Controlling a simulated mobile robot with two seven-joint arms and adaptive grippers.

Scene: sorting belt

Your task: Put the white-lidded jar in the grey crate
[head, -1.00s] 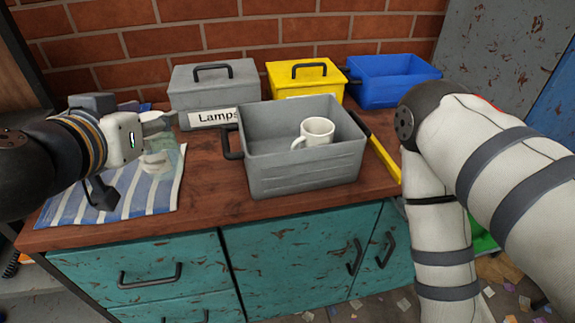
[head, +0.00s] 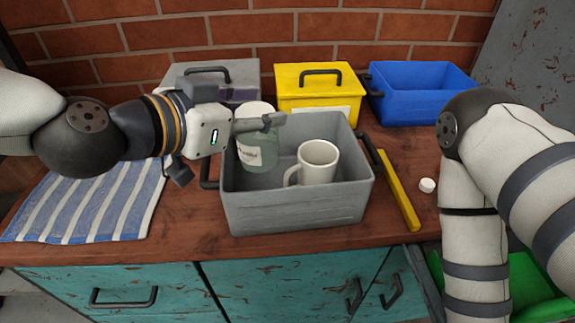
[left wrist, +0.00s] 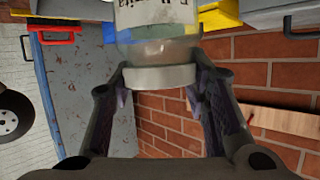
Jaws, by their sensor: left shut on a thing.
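A clear jar (head: 257,152) with a white lid hangs upright within the outline of the grey crate (head: 295,212), in its back left part. I cannot tell if its base touches the crate floor. My left gripper (head: 262,122) is shut on the jar near its lid. In the left wrist view the white lid (left wrist: 160,77) sits between the two fingers, with the glass beyond it. A white mug (head: 318,163) stands in the crate, right of the jar. My right arm shows at the right, but its gripper is out of view.
A lidded grey box, a lidded yellow box (head: 318,88) and a blue bin (head: 420,95) stand behind. A yellow bar (head: 400,190) and a small white round thing (head: 427,185) lie right of the crate. A striped cloth (head: 90,205) lies left.

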